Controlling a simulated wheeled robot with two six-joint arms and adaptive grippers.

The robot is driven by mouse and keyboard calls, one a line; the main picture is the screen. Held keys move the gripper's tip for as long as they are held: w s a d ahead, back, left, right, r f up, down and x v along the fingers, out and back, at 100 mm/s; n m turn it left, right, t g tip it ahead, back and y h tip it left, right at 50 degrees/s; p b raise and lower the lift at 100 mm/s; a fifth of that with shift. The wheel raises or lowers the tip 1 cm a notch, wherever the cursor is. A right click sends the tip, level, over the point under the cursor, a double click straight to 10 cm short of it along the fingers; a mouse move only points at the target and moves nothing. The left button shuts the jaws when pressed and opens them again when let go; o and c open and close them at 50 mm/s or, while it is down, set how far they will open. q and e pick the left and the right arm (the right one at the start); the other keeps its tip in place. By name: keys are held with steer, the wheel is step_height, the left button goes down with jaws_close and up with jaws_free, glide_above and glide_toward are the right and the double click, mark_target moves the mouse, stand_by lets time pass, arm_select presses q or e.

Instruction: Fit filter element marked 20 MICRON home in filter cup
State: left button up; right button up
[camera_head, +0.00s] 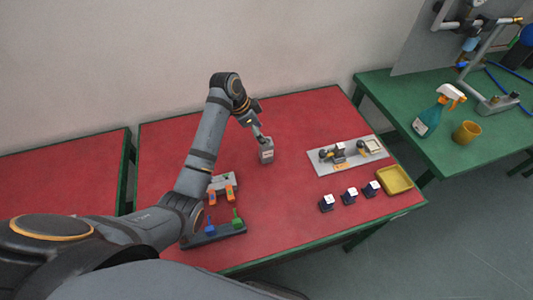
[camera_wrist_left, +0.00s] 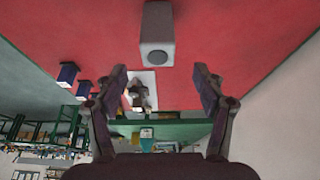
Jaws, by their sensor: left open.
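My left gripper (camera_head: 258,134) is over the middle of the red table, and its two fingers are spread open with nothing between them in the left wrist view (camera_wrist_left: 160,75). A light grey box (camera_head: 266,154) is at the fingertips in the head view. In the wrist view the box (camera_wrist_left: 157,28) lies just beyond the fingers and shows a dark round spot on its near face. Three small dark blocks with white tops (camera_head: 349,195) stand in a row at the right front. No 20 MICRON marking is readable, and I cannot tell which thing is the filter cup.
A pale plate (camera_head: 318,167) with fittings lies right of the gripper, beside a yellow tray (camera_head: 394,181). A dark rack (camera_head: 222,236) with blue and green pieces and a grey holder with orange parts (camera_head: 228,192) sit near my arm. A spray bottle (camera_head: 430,118) stands on the green table.

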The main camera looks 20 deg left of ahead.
mark_target(270, 147)
arm_select(q)
steer(key=x, duration=0.4)
steer(key=shift+f, duration=0.4)
steer(key=shift+d+f+p, duration=0.25)
steer(key=shift+f+p, duration=0.05)
steer(key=shift+p, duration=0.2)
steer(key=x, duration=0.4)
steer(key=shift+p, duration=0.4)
steer(key=shift+f, duration=0.3)
steer(key=c, duration=1.4)
steer(key=shift+r, duration=0.15)
